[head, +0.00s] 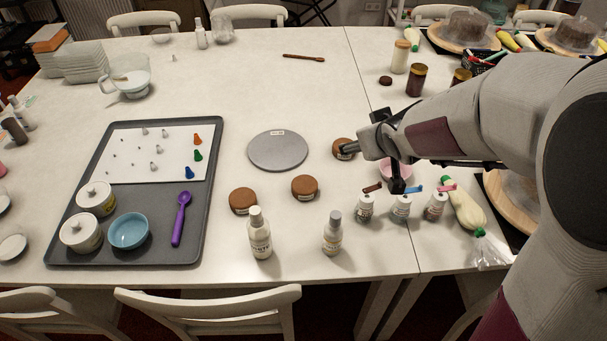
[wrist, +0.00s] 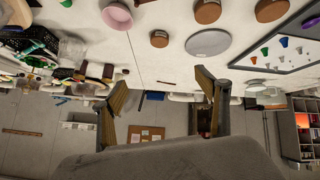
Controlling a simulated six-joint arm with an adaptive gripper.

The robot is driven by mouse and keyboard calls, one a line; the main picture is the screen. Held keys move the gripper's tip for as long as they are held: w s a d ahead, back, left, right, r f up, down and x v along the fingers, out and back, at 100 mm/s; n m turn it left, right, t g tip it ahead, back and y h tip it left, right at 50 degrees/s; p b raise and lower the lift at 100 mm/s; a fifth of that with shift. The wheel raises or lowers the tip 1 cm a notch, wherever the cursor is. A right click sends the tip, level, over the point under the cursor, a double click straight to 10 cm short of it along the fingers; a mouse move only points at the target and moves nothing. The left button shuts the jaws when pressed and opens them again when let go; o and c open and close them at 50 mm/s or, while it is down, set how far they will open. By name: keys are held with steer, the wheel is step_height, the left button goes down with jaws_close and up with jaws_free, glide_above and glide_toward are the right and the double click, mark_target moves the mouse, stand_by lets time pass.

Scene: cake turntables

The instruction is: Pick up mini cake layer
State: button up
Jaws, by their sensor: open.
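Three brown round mini cake layers lie on the white table. One (head: 243,200) and another (head: 305,187) are in front of a grey round turntable plate (head: 278,150). The third (head: 344,148) is right of the plate, partly covered by a finger of my gripper in the head view. My gripper (head: 374,166) is open and empty, over the table just right of this third layer. The wrist view appears upside down; my two fingers are spread (wrist: 162,80), with one layer (wrist: 159,39) beyond them and two more (wrist: 207,11) (wrist: 270,9) at the top edge.
A pink bowl (head: 389,176) sits under my gripper, partly hidden. Small bottles (head: 364,208) and white bottles (head: 260,238) stand in front. A grey tray (head: 215,150) with tips and bowls lies left. The table behind the plate is mostly clear.

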steer(key=w+a+f+n+y, duration=0.2)
steer(key=w+a+f, duration=0.35)
steer(key=f, duration=0.25)
steer(key=n+y, duration=0.1)
steer(key=y, duration=0.3)
glide_above(306, 185)
steer(key=s+d, duration=0.2)
steer(key=s, duration=0.1)
step_height(306, 185, down, 8)
steer(key=shift+a+f, duration=0.1)
steer(key=shift+f, duration=0.35)
steer(key=shift+f, duration=2.9)
steer(key=shift+w+f, duration=0.1)
steer(key=shift+f, duration=0.65)
steer(key=shift+x, duration=2.35)
